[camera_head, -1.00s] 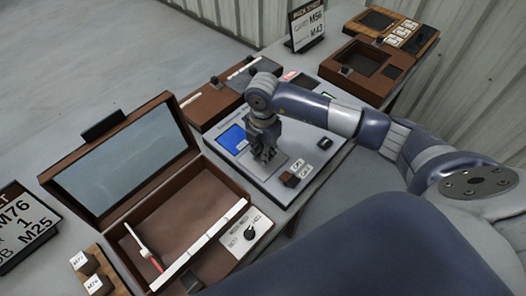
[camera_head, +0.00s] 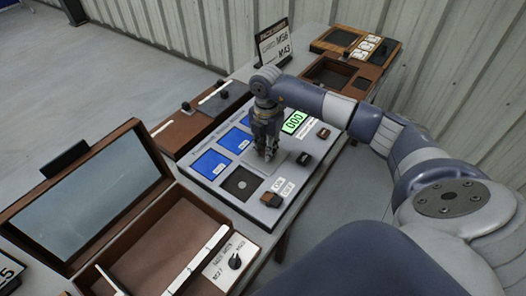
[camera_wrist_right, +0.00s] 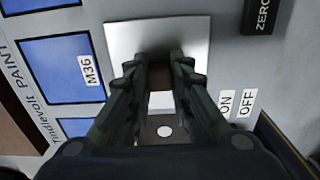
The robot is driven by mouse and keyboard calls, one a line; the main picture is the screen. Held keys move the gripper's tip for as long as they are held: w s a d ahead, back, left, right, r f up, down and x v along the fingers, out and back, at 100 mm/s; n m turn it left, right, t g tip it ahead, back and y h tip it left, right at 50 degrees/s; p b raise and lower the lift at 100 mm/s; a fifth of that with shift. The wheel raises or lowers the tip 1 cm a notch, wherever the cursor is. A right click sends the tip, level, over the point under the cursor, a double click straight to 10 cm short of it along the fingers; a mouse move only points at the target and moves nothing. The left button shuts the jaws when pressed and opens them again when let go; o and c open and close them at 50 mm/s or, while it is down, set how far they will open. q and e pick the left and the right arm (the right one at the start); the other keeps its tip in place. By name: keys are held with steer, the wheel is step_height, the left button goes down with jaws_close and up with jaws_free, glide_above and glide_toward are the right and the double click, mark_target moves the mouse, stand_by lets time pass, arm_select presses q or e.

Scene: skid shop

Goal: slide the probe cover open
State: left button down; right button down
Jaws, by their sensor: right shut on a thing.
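The probe cover is a flat light-grey metal plate (camera_wrist_right: 120,38) on the tester panel (camera_head: 205,190); part of it also shows in the head view (camera_head: 285,168). My right gripper (camera_head: 268,155) reaches down over it from above. In the right wrist view my right gripper (camera_wrist_right: 160,85) is shut on the cover's small dark grip, mostly hidden between the fingers. Beside the plate, a dark square recess (camera_head: 242,185) lies uncovered, with a pale round spot in it. The recess also shows in the right wrist view (camera_wrist_right: 150,132), partly behind the fingers. My left gripper is not in view.
The panel carries blue squares (camera_head: 210,163), a green display (camera_head: 295,122) reading 000, and an ON/OFF switch (camera_head: 271,199). An open brown case (camera_head: 185,222) stands at left. A sign (camera_head: 273,46) and brown boxes (camera_head: 335,75) stand behind.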

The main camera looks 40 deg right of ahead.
steer(key=c, duration=1.7)
jaws_free()
steer(key=shift+w+d+r, duration=0.1)
steer(key=shift+d, duration=0.2)
steer(key=shift+o, duration=1.3)
step_height(320, 180, up, 12)
